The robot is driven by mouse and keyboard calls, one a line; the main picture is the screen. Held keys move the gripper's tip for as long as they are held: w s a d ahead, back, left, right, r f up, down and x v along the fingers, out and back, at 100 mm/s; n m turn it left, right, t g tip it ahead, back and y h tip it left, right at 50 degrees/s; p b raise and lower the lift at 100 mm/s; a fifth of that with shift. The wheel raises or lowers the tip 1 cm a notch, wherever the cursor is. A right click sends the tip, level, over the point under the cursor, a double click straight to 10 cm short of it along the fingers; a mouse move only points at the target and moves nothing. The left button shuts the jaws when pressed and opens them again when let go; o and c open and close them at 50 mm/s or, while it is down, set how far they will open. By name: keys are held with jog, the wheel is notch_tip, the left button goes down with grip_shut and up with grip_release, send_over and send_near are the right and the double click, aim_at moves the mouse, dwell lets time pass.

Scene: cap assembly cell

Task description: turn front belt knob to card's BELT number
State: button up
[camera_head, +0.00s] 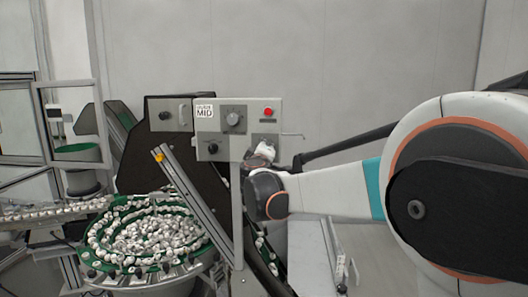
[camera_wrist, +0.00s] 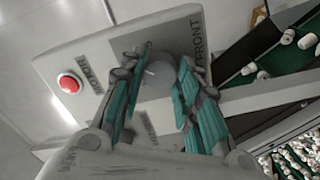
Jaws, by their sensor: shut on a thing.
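The grey control panel (camera_head: 240,142) stands behind the bowl in the head view. In the wrist view, my gripper (camera_wrist: 160,68) has its teal-padded fingers on both sides of a round grey knob (camera_wrist: 158,78), shut on it. The word FRONT is printed on the panel beside this knob. The knob's pointer and scale are mostly hidden by the fingers, so its setting cannot be read. In the head view, my gripper (camera_head: 262,151) is at the panel's lower right and hides the knob. A white card (camera_head: 204,111) on the panel reads MID; no BELT number is legible.
A red button (camera_head: 268,112) sits above my gripper and also shows in the wrist view (camera_wrist: 70,83). A bowl (camera_head: 150,283) of white caps and a slanted metal rail (camera_head: 193,190) stand in front.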

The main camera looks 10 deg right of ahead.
jog(key=o, duration=1.1)
jog(key=v, duration=1.2)
jog(key=shift+s, duration=0.1)
